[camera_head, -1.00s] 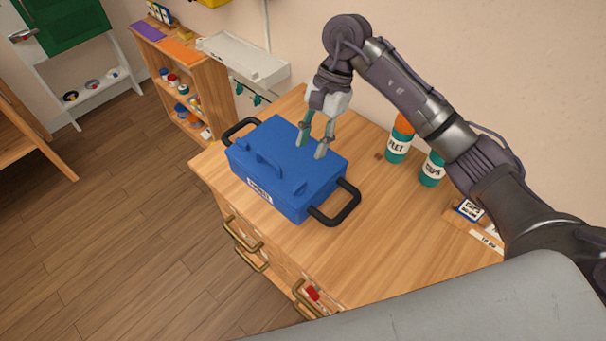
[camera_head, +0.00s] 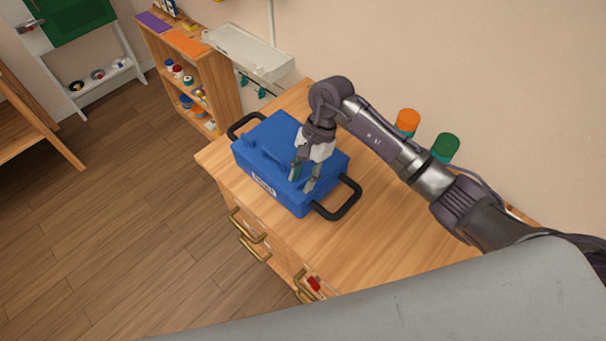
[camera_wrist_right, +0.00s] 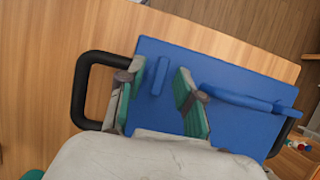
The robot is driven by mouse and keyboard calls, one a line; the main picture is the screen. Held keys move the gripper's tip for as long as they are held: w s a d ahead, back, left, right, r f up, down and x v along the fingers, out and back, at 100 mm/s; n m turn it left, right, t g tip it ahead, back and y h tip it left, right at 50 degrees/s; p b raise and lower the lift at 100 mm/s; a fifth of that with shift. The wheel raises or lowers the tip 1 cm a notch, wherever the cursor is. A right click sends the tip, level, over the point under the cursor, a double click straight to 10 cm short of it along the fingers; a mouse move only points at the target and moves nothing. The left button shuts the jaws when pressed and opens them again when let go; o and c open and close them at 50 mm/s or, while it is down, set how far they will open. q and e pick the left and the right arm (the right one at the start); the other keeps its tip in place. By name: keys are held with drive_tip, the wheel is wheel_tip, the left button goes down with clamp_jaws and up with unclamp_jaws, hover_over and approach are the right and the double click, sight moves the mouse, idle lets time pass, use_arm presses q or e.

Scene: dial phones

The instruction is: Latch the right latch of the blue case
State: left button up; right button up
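The blue case (camera_head: 273,145) sits shut on the wooden counter, with a black handle at each end and a white label on its front. My right gripper (camera_head: 305,184) is open over the right part of the lid, fingers pointing down near the front edge. In the right wrist view the gripper's green-padded fingers (camera_wrist_right: 162,98) stand apart on either side of a small raised blue bar (camera_wrist_right: 160,76), which looks like the right latch. Whether the fingers touch the lid cannot be told. The latch is hidden by the gripper in the head view. My left gripper is not in view.
Orange-topped (camera_head: 408,118) and green-topped (camera_head: 446,147) bottles stand at the back of the counter (camera_head: 385,240), partly behind my arm. A white tray (camera_head: 245,50) and a shelf (camera_head: 190,75) are at the back left. Counter to the right of the case is clear.

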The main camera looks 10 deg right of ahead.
clamp_jaws()
